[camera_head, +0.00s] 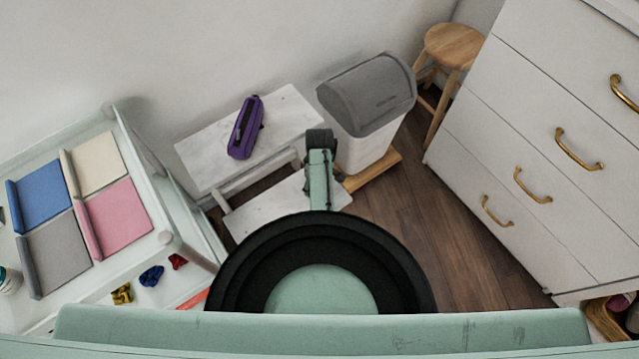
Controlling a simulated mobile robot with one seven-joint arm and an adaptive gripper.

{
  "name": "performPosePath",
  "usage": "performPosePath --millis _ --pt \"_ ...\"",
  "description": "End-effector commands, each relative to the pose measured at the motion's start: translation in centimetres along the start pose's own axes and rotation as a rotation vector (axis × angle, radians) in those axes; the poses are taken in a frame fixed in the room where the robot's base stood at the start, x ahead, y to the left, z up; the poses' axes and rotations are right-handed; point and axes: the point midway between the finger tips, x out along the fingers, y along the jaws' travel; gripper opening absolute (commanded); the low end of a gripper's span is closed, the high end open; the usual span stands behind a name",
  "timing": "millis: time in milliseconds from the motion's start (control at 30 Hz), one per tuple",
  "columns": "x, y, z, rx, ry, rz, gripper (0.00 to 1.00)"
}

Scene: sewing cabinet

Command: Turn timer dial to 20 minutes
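No timer or dial can be made out in the head view. My green arm reaches away from me in the middle of the picture. Its dark end, which I take for my gripper (320,140), shows from above beside the white bench. Its fingers cannot be made out, so I cannot see whether it is open or shut or holds anything.
A purple pouch (245,127) lies on the white bench (283,107). A grey-lidded bin (368,94) and a wooden stool (453,46) stand behind. White drawers (545,110) are right; a white cart (150,245) with coloured folded cloths is left. Wooden floor (440,240) is clear between.

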Motion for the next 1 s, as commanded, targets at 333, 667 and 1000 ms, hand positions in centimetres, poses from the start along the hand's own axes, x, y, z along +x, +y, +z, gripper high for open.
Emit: performPosePath --millis 333,667,1000 --pt "1.14 0.02 -0.01 0.0 0.001 0.001 0.71" --pt "1.12 0.01 -0.01 0.0 0.001 0.001 0.55" --pt "1.12 -0.01 0.0 0.0 0.0 0.0 0.32"
